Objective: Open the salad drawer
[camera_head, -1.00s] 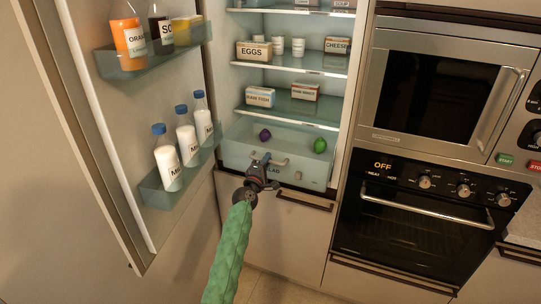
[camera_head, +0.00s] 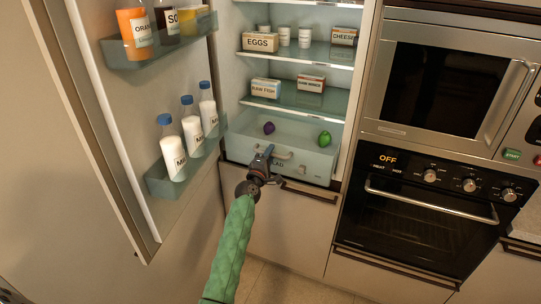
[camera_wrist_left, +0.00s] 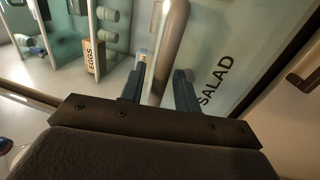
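The salad drawer (camera_head: 244,153) is a clear bluish bin at the bottom of the open fridge, apparently closed. A purple item (camera_head: 269,128) and a green item (camera_head: 325,139) lie in it. Its pale bar handle (camera_head: 282,154) is on the front; the SALAD label is partly hidden by my gripper. My left gripper (camera_head: 267,151) is at the handle's left part. In the left wrist view the handle (camera_wrist_left: 172,35) runs between the two separated fingers (camera_wrist_left: 160,80), with some gap visible; firm contact cannot be seen. My right gripper is not in view.
The open fridge door (camera_head: 110,110) with milk bottles (camera_head: 170,150) stands to the left of my arm. A lower cabinet with a dark handle (camera_head: 310,192) is below the drawer. The oven (camera_head: 420,220) is to the right. Shelves above hold boxes (camera_head: 266,88).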

